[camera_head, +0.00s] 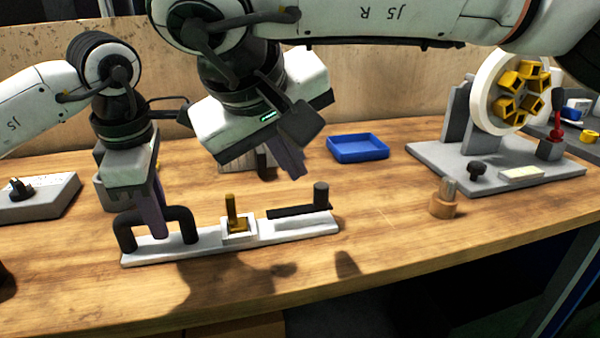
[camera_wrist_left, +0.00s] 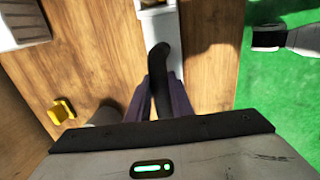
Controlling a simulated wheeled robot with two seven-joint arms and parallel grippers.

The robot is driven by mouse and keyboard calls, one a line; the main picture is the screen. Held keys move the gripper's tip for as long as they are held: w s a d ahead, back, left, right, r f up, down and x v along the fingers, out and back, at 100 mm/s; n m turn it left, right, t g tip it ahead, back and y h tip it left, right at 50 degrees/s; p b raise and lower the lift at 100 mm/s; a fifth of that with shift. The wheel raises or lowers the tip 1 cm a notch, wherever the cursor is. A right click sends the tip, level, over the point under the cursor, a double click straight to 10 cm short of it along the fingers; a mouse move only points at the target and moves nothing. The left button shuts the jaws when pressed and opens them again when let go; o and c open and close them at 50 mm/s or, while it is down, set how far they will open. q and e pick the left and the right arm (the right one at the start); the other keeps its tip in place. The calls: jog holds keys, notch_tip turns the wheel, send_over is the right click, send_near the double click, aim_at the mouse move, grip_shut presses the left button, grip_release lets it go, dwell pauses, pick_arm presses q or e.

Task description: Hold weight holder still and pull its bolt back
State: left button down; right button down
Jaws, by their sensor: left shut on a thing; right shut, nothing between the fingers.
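The weight holder is a long white bar (camera_head: 300,231) lying on the wooden table, with a black arched handle (camera_head: 185,222) at its left end. A brass post on a square base (camera_head: 233,222) sits at its middle. A dark bolt with an upright round knob (camera_head: 321,196) lies along its right end. My left gripper (camera_head: 152,222) is shut on the black handle; the left wrist view also shows the handle (camera_wrist_left: 159,62) between its fingers. My right gripper (camera_head: 290,168) is shut and empty, in the air above and behind the bar, apart from the bolt.
A blue tray (camera_head: 358,148) stands behind. A copper-coloured cylinder with a metal pin (camera_head: 443,204) stands to the right. A grey machine base (camera_head: 480,180) with a white wheel (camera_head: 492,100) fills the back right. A grey block (camera_head: 38,200) sits at the left. Table between bar and cylinder is clear.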

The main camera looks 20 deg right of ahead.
pick_arm(q)
jog(key=shift+a, duration=0.1)
dwell(0.3)
jog(key=c, duration=1.5)
grip_release()
jog(key=r, duration=0.4)
jog(key=s+r, duration=0.1)
jog(key=r, duration=0.3)
jog(key=s+r, duration=0.1)
jog(key=r, duration=0.2)
jog(key=shift+s+r, duration=0.15)
jog(key=shift+r, duration=0.25)
